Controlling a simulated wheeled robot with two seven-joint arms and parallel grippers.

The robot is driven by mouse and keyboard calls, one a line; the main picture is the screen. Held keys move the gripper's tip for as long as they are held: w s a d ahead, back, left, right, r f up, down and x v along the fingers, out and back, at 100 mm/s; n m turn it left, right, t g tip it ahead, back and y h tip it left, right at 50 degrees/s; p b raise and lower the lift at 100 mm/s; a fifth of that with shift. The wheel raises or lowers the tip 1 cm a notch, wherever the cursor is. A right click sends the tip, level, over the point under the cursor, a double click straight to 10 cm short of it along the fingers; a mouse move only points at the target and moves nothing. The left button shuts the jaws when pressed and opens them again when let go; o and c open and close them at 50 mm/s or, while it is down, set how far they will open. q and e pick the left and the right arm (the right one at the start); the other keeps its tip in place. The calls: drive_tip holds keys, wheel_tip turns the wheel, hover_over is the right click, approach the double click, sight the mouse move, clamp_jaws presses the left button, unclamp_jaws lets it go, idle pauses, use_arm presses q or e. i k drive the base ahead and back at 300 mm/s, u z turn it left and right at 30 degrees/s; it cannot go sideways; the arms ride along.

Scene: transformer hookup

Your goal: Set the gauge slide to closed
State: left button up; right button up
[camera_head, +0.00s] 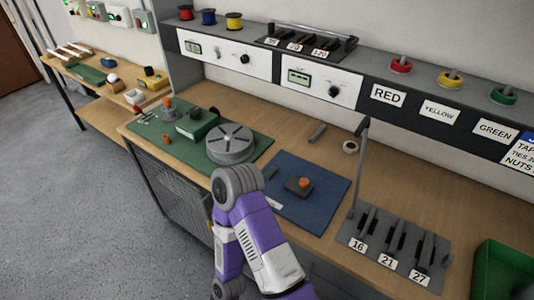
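A grey gauge block (395,250) with upright slotted plates and labels 16, 21 and 27 stands at the front right of the bench. A tall thin grey lever or post (358,175) rises at its left end. I cannot tell which part is the gauge slide, or whether it is open or closed. A purple and grey arm of mine (250,235) comes in from the bottom centre, bent at a grey joint, left of the gauge block and apart from it. Neither of my grippers shows.
A grey slotted disc (230,145) sits on a green mat (255,140). A blue mat (325,205) holds a dark block with an orange knob (301,186). A green bin (500,272) is at right. Bare bench shows right of the blue mat.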

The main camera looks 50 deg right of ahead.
sight(301, 188)
drive_tip(key=i, duration=0.4)
drive_tip(key=z, duration=2.85)
